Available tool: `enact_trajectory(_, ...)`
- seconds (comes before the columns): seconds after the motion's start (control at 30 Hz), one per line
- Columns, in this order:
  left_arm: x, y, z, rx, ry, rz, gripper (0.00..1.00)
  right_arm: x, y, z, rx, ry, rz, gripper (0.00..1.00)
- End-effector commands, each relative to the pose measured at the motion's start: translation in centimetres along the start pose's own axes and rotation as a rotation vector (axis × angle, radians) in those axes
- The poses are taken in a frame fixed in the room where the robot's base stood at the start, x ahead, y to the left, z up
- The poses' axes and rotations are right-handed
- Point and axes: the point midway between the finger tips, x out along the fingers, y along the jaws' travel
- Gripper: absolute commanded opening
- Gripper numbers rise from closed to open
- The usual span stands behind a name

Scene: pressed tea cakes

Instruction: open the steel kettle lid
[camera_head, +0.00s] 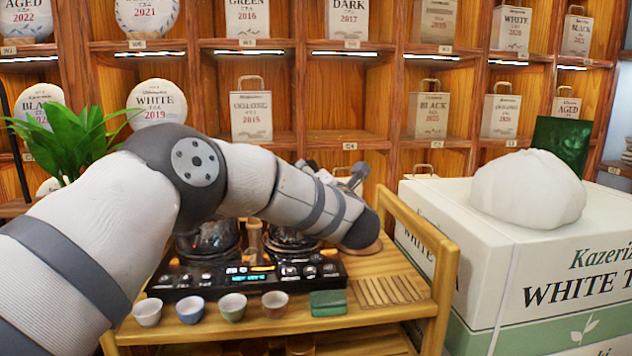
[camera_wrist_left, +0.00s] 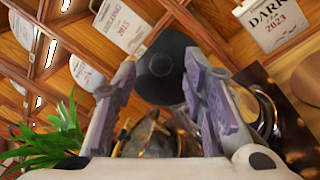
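Two dark, shiny rounded vessels stand behind my left arm in the head view, a left one (camera_head: 208,240) and a right one (camera_head: 288,240). My arm covers their tops, and I cannot tell which is the steel kettle. In the left wrist view, shiny metal (camera_wrist_left: 145,135) shows low between the fingers, and a curved shiny rim (camera_wrist_left: 265,110) lies right of them. My left gripper (camera_wrist_left: 158,75) has its fingers apart, with a dark round piece (camera_wrist_left: 163,62) between the tips. I cannot tell if it is a lid or whether the fingers grip it. My right gripper is out of view.
Several small cups (camera_head: 232,306) line the front of the wooden tea table (camera_head: 370,343), before a black control panel (camera_head: 250,277). A green block (camera_head: 328,303) and a slatted mat (camera_head: 388,290) lie right. A large white box (camera_head: 465,265) stands beside it. Shelves rise behind.

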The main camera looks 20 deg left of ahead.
Motion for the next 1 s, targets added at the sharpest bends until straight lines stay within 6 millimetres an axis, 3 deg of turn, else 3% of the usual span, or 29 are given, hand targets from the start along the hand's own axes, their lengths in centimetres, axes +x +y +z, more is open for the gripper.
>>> enact_trajectory(0.2,-5.8,0.0,0.1,0.002,-0.004,-0.005,0.39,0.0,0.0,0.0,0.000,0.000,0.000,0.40)
enact_trajectory(0.4,-10.0,0.0,0.1,0.002,-0.003,-0.003,0.39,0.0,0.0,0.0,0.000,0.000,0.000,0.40)
enact_trajectory(0.57,-11.1,0.0,0.0,0.000,-0.002,-0.001,0.39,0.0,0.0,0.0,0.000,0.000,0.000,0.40)
enact_trajectory(1.0,-11.1,0.0,0.0,0.000,-0.002,-0.001,0.39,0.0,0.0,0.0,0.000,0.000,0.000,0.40)
